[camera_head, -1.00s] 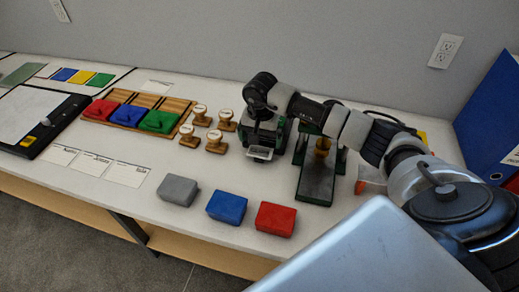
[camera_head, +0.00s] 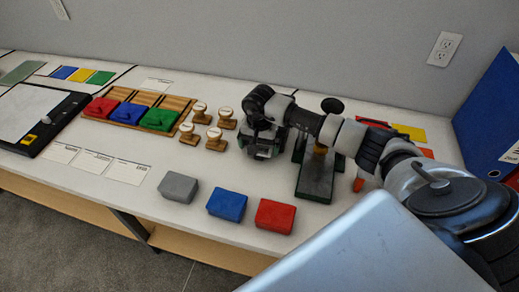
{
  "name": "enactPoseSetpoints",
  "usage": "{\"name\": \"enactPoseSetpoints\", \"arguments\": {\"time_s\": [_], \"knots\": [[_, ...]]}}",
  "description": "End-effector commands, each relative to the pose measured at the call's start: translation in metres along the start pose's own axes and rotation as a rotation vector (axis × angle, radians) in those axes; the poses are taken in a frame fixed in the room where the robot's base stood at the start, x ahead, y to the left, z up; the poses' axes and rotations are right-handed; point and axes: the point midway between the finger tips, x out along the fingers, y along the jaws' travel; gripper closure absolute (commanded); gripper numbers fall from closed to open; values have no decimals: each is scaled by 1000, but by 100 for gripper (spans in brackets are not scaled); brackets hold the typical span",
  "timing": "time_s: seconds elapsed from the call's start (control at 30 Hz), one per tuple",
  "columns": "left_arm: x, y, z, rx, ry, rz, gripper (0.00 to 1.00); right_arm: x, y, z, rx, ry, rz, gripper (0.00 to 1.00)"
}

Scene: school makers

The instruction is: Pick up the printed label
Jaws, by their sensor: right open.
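My right gripper (camera_head: 262,151) is open and points down over a small dark device at the middle back of the table. The gripper and wrist cover most of this device. I cannot make out the printed label clearly; a pale patch under the fingers is too small and too hidden to tell. Three white cards (camera_head: 93,163) lie flat at the left front of the table, well apart from the gripper. My left gripper is not in view.
Several wooden stamps (camera_head: 215,139) stand just left of the gripper. Grey (camera_head: 179,187), blue (camera_head: 227,206) and red (camera_head: 275,216) blocks line the front edge. A dark green press (camera_head: 316,178) stands close on the right. A blue binder (camera_head: 490,120) stands far right.

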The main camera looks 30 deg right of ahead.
Motion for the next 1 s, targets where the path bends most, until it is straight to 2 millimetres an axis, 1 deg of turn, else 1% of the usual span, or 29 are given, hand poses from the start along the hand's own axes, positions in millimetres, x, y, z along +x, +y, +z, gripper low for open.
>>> {"name": "enactPoseSetpoints", "arguments": {"time_s": [0.23, 0.53, 0.57, 0.83, 1.0], "knots": [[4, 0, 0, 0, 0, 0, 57, 2, 0, 0, 0, 1, -1, 0], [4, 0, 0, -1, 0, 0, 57, 2, 0, 0, 0, 1, -1, 0], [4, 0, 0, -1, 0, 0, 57, 2, 0, 0, 0, 1, 0, 3], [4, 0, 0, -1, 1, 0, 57, 2, 0, 0, 0, 1, 0, 44], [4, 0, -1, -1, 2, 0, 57, 2, 0, 0, 0, 0, 0, 45]]}}
